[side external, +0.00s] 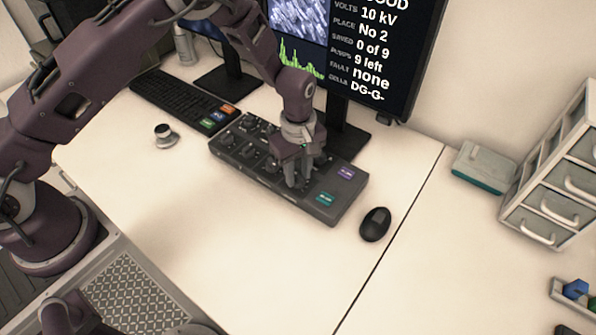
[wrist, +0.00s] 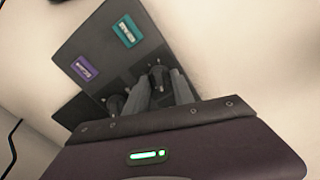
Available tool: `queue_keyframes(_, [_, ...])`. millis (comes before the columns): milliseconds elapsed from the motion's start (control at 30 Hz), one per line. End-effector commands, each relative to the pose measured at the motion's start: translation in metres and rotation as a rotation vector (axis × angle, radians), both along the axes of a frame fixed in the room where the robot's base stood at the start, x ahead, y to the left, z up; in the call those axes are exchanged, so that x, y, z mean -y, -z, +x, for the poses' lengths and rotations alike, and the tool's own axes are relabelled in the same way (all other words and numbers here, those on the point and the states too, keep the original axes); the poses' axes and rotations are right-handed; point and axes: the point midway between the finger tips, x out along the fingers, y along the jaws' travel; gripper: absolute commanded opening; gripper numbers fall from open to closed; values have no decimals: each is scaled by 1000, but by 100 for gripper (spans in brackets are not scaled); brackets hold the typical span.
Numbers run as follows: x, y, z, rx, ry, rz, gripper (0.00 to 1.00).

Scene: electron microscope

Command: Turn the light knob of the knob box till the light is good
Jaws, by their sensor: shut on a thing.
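The knob box (side external: 262,178) is a dark, long box on the white desk, with several black knobs and a purple and a teal label at its right end. My gripper (side external: 297,182) points down over the right half of the box, shut on a knob. The wrist view shows the fingers (wrist: 155,92) down at the knobs, with the box's purple label (wrist: 83,68) and teal label (wrist: 127,31) beyond. The fingers hide much of the held knob, and I cannot read which knob it is. The monitor (side external: 350,50) shows a grainy picture, a green graph and lines of text; its top is cut off.
A black mouse (side external: 375,224) lies just right of the box. A keyboard (side external: 184,100) is behind it to the left, and a small round metal item (side external: 165,135) stands left of it. A drawer unit (side external: 555,170) is at the far right. The front desk is clear.

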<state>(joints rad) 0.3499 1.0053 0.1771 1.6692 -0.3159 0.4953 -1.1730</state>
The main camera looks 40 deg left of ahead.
Motion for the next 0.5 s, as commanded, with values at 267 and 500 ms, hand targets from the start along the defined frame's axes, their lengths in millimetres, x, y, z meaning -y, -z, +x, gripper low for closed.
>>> queue_keyframes(267, [0, 0, 1, 0, 154, -2, 0])
queue_keyframes(500, [1, -1, 1, 1, 377, -3, 0])
